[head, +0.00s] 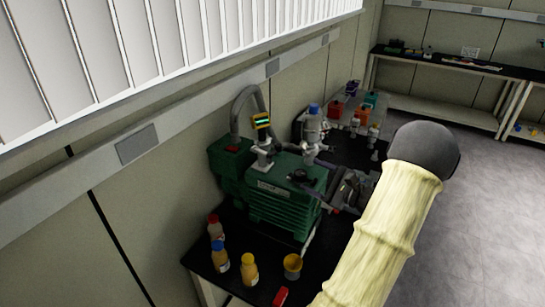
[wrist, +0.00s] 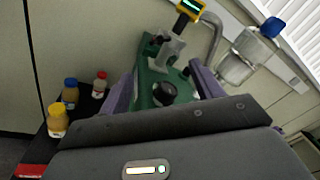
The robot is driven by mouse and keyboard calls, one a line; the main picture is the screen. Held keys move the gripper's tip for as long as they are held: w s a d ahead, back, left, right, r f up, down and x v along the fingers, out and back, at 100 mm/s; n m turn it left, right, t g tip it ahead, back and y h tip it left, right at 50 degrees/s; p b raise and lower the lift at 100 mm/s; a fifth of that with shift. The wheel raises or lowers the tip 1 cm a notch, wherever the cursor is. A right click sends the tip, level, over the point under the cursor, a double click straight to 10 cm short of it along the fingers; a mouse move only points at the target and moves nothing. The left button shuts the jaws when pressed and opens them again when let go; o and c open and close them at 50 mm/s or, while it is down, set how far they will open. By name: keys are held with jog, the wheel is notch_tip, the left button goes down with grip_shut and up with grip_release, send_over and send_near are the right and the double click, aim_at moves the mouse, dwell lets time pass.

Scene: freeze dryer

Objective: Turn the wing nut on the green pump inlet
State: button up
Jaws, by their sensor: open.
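The green pump (head: 285,205) stands on a black-topped bench against the wall. It also shows in the wrist view (wrist: 150,85), between and beyond my fingers. Its grey inlet fitting (head: 262,156) rises from the top and carries a yellow gauge with a lit display (head: 262,121). The fitting is near the top middle of the wrist view (wrist: 170,48). The wing nut is too small to make out surely. My gripper (head: 320,182) is over the pump's right side; in the wrist view its two purple fingers (wrist: 162,84) are apart with nothing held between them.
A grey hose (head: 240,103) arches behind the gauge. A metal vessel with a blue cap (head: 313,122) stands behind the pump. Open floor lies right.

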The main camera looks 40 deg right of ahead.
aim_at(274, 158)
jog(key=p+x, duration=0.5)
jog(key=x, duration=0.9)
jog(key=shift+w+a+r+p, duration=0.1)
jog(key=shift+w+p, duration=0.15)
jog(key=shift+p, duration=0.15)
jog(key=shift+w+a, duration=0.1)
jog(key=shift+w, duration=0.5)
jog(key=c, duration=1)
